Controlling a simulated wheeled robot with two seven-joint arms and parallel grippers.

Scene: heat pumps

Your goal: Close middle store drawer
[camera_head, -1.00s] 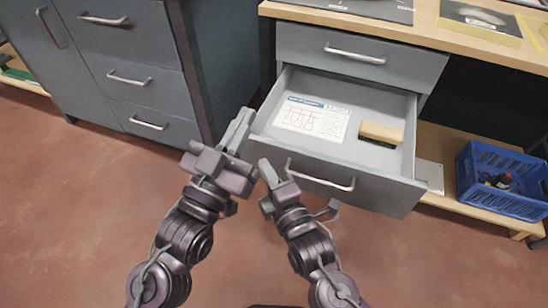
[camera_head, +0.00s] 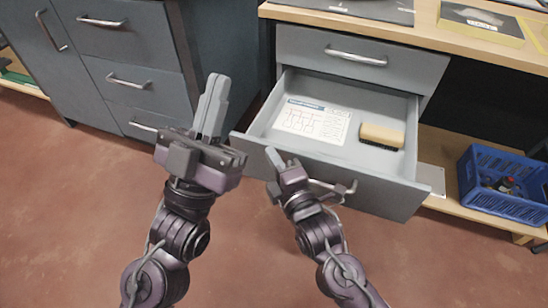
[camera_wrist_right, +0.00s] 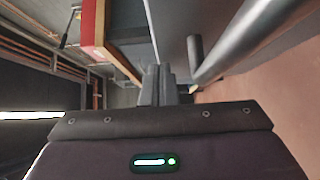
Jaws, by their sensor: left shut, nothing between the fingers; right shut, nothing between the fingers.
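The middle store drawer (camera_head: 400,196) is pulled out from the grey unit under the workbench, its inside open to view in the head view. Its bar handle (camera_head: 334,186) is partly hidden by my right gripper; a large handle bar also shows in the right wrist view (camera_wrist_right: 262,32). My right gripper (camera_head: 283,160) is shut and empty, at the drawer front, left of the handle's middle. Its shut fingers show in the right wrist view (camera_wrist_right: 158,86); contact with the drawer cannot be told. My left gripper (camera_head: 214,100) is shut and empty, left of the drawer.
A printed sheet (camera_head: 312,122) and a wooden brush (camera_head: 382,136) lie in the drawer. A shut drawer (camera_head: 330,62) is above it. A blue crate (camera_head: 500,185) stands on the low shelf at right. A grey cabinet (camera_head: 120,50) stands at left. Red floor in front is clear.

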